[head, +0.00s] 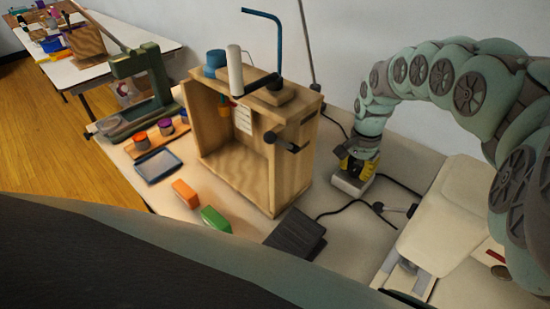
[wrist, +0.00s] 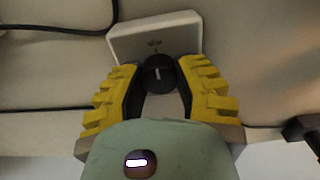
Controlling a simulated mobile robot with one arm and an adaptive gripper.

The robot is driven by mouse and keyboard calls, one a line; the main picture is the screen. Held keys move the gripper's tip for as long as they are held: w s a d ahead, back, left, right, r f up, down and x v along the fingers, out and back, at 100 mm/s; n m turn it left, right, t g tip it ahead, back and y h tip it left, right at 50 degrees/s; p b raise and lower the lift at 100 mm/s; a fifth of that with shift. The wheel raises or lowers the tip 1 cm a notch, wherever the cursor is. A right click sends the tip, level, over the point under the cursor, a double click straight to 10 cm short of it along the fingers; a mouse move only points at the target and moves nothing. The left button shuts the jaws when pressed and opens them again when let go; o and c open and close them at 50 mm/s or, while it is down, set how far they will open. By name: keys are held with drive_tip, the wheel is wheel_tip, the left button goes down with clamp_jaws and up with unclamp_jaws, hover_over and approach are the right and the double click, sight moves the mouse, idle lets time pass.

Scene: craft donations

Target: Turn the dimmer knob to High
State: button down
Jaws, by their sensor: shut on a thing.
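The dimmer is a small white box (wrist: 135,42) with a round dark knob (wrist: 160,76) on it, which bears a pale pointer line. The line stands roughly upright in the wrist view. My gripper (wrist: 160,80) has its yellow-padded fingers on either side of the knob, shut on it. In the head view my gripper (head: 352,170) reaches down onto the white box (head: 351,187), which lies on the table right of the wooden cabinet. The knob is hidden there behind the fingers. The markings on the box are too small to read.
The open wooden cabinet (head: 294,165) stands left of my gripper. A dark foot pedal (head: 295,235) and black cables (head: 345,207) lie in front. A cream sewing machine (head: 440,228) is at the right. Orange (head: 185,194) and green (head: 216,219) blocks lie at the left.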

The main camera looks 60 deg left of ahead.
sight(357, 168)
drive_tip(key=c, duration=0.6)
unclamp_jaws()
wheel_tip(357, 168, up, 9)
drive_tip(key=shift+w+r, duration=0.15)
drive_tip(key=shift+r, duration=1.35)
